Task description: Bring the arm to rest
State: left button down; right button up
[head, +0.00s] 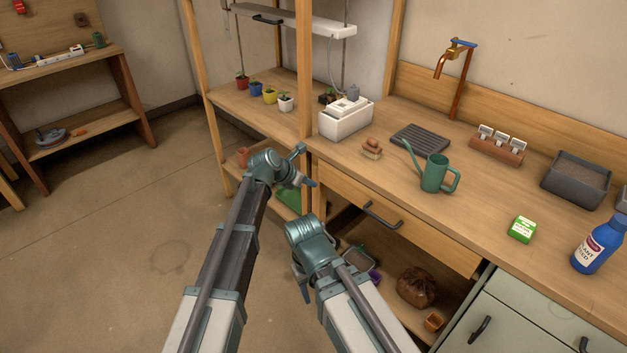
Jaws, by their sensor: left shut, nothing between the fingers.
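My left arm reaches up from the bottom of the head view. Its left gripper (308,182) is shut and empty in front of the wooden bench's left part, near the post and the drawer's left end. My right arm comes in from the bottom, to the right of the left one. Its wrist is bent down, and the right gripper (303,290) is mostly hidden behind its own arm, so its jaws cannot be made out. Neither gripper is seen touching anything.
The bench holds a green watering can (435,174), a dark slatted tray (420,139), a white box (345,119), a blue bottle (598,246) and a green packet (522,229). A drawer (395,217) lies below. A brown sack (416,287) sits underneath. The floor at left is clear.

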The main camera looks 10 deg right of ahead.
pick_arm(q)
jog(key=shift+a, duration=0.1)
jog(key=s+a+f+m+g+y, duration=0.2)
jog(key=s+a+f+m+y, duration=0.1)
jog(key=s+a+m, duration=1)
jog(key=s+a+f+m+g+y, duration=0.3)
jog(key=s+a+m+y, duration=0.1)
jog(key=s+a+m, duration=0.9)
jog(key=s+d+r+m+p, duration=0.1)
jog(key=s+d+r+p, duration=0.2)
jog(key=d, duration=0.3)
jog(key=s+d+r+m+y+p, duration=0.1)
jog(key=s+d+r+m+p, duration=0.1)
jog(key=s+d+r+p, duration=0.2)
jog(key=shift+d+r+g+p, duration=0.4)
jog(key=shift+d+r+p, duration=0.45)
jog(key=shift+d+p, duration=0.15)
jog(key=shift+s, duration=0.1)
